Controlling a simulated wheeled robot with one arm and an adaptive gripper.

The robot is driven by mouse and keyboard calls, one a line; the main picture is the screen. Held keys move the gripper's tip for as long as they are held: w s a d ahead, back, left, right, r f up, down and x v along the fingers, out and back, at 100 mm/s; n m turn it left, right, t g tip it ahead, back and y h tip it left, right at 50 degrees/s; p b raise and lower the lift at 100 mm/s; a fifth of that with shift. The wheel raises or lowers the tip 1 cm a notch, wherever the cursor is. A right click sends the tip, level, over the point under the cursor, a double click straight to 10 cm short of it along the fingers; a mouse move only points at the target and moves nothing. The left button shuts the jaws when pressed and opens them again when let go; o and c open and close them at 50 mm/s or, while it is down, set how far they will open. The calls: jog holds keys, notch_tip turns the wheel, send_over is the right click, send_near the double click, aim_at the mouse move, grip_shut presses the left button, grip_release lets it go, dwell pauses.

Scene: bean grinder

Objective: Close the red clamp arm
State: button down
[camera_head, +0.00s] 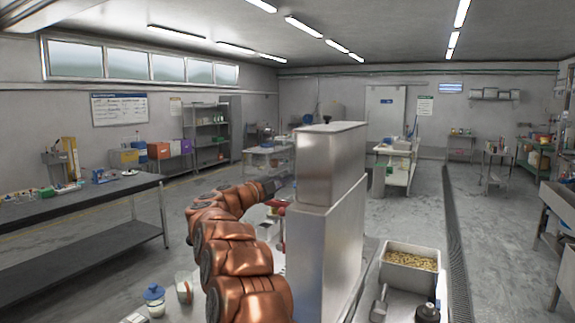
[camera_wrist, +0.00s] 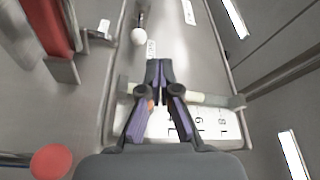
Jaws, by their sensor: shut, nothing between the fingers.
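The steel bean grinder (camera_head: 325,235) stands in front of me, a tall body with a box on top. Small red parts (camera_head: 276,204) show at its left side, partly hidden by my copper arm. In the wrist view a red bar (camera_wrist: 48,22) lies at the upper left, and a red ball knob (camera_wrist: 51,162) on a dark rod is at the lower left. I cannot tell for sure which is the clamp arm. My gripper (camera_wrist: 159,66) is shut and empty, in front of a steel panel, to the right of both red parts and apart from them. In the head view my gripper (camera_head: 268,187) is by the grinder's left side.
A bin of beans (camera_head: 410,258), a steel scoop (camera_head: 379,303) and a dark-lidded jar (camera_head: 427,312) are right of the grinder. A blue-lidded jar (camera_head: 154,298) stands at lower left. A white knob (camera_wrist: 138,36) and a crossbar (camera_wrist: 205,100) are near my gripper in the wrist view.

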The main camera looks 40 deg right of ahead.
notch_tip(320, 180, up, 7)
dwell(0.6)
jog(key=shift+r, duration=0.15)
